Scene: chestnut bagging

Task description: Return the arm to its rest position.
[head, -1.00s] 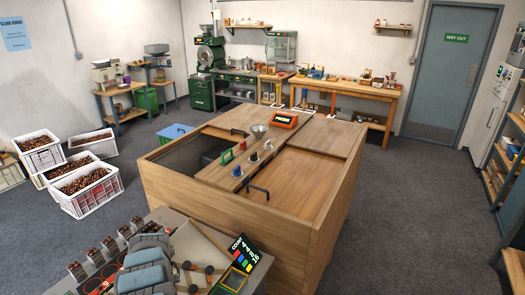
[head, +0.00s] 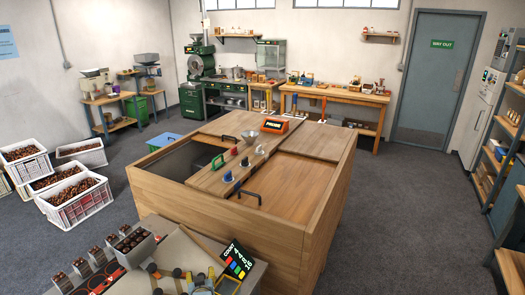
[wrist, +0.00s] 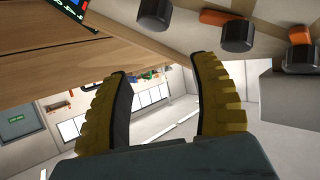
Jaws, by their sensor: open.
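In the wrist view my gripper (wrist: 162,70) shows two ribbed yellow fingers with dark inner pads, standing well apart. Nothing is between them; the far wall and windows show through the gap. The wooden side of a counter (wrist: 50,62) is at upper left in that view. The grey work surface (head: 180,250) there carries a count board (head: 237,260) and several small cups of chestnuts.
A large wooden counter (head: 300,228) with an open well and coloured handles fills the middle. White crates of chestnuts (head: 78,212) stand on the floor at left. Benches with machines line the back wall. Grey floor (head: 390,220) is clear at right.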

